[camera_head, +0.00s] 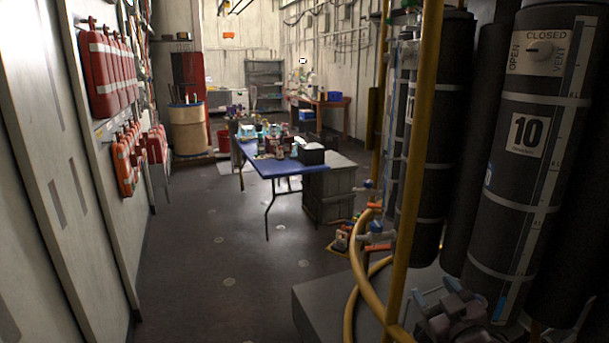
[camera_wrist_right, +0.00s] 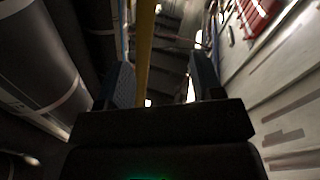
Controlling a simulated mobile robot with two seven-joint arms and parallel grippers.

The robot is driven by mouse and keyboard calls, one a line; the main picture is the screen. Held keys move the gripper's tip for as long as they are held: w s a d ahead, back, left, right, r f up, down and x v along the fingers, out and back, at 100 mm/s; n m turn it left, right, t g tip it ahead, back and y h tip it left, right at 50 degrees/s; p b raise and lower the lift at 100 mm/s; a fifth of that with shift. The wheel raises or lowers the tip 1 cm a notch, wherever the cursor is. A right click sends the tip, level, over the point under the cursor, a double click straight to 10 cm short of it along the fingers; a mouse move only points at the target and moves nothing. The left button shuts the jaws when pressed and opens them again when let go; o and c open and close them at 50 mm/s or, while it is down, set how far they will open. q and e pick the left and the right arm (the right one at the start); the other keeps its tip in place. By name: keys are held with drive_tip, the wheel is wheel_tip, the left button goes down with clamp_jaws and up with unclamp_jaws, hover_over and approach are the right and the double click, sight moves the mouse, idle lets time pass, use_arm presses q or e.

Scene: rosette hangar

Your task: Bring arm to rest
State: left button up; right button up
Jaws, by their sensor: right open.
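My right gripper (camera_head: 438,297) shows at the bottom right of the head view, low in front of the dark cylinders. In the right wrist view, its two fingers stand apart, with the gap between them (camera_wrist_right: 162,82) empty. It is open and holds nothing. A yellow pipe (camera_wrist_right: 146,40) shows beyond the fingers, near the left one; I cannot tell how far away it is. My left gripper is not in the head view.
Tall dark cylinders (camera_head: 518,150) and a yellow pipe (camera_head: 416,150) crowd the right side. Red canisters (camera_head: 103,75) hang on the left wall. A cluttered blue table (camera_head: 262,170) stands ahead beside a grey cabinet (camera_head: 330,195). The floor (camera_head: 200,270) at left is clear.

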drive_tip(key=s+d+f+m+g+h, duration=0.2)
drive_tip(key=s+f+m+g, duration=0.2)
drive_tip(key=s+f, duration=2.1)
drive_tip(key=f+g, duration=0.2)
drive_tip(key=shift+d+m+g+h, duration=0.15)
drive_tip(key=shift+m+g+h, duration=0.15)
drive_tip(key=shift+h, duration=0.1)
